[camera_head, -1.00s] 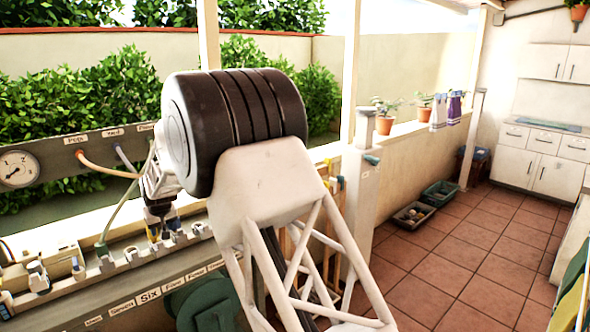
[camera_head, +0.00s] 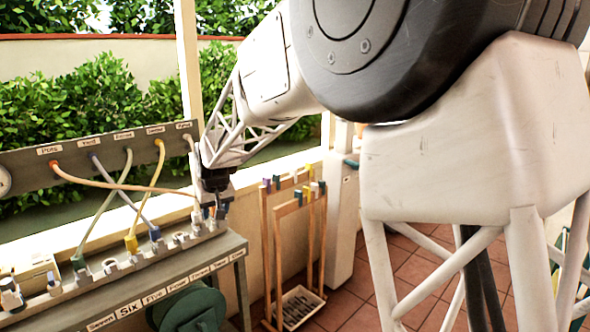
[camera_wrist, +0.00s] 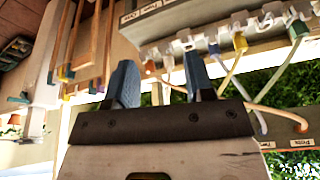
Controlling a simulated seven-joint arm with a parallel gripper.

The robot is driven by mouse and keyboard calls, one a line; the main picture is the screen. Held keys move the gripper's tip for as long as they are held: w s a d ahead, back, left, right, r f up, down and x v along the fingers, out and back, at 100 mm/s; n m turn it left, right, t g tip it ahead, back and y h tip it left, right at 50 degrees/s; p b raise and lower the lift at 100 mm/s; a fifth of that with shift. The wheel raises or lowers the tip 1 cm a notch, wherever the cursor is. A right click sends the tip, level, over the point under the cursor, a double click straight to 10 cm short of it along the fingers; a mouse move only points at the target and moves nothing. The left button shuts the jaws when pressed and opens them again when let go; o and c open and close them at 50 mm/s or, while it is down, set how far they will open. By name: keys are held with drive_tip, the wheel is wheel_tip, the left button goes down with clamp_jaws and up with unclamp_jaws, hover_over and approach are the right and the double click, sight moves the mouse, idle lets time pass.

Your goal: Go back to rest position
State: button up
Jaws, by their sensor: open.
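My gripper (camera_head: 216,205) is over the right end of a grey bench with a row of hose sockets (camera_head: 150,250).
A wooden rack (camera_head: 268,250) with coloured clips stands right of the bench. A white pillar (camera_head: 342,215) is behind it. A green hose reel (camera_head: 190,308) sits under the bench. A tray (camera_head: 297,307) lies on the tiled floor, which has clear room (camera_head: 365,290).

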drive_tip(key=s+d+r+m+h, duration=0.1)
drive_tip(key=s+d+r+m, duration=0.15)
drive_tip(key=s+d, duration=0.95)
drive_tip(key=s+d+r+m, duration=0.1)
drive_tip(key=s+d+r, duration=0.3)
drive_tip(key=s+d, duration=0.75)
drive_tip(key=s+d+f+m, duration=0.1)
drive_tip(key=s+d+f, duration=0.2)
drive_tip(key=s+d, duration=0.6)
drive_tip(key=s+d+f+m+h, duration=0.1)
drive_tip(key=s+d+f+m, duration=0.1)
drive_tip(key=s+d, duration=0.6)
drive_tip(key=s+f, duration=0.1)
drive_tip(key=s, duration=0.3)
drive_tip(key=shift+d+g, duration=0.4)
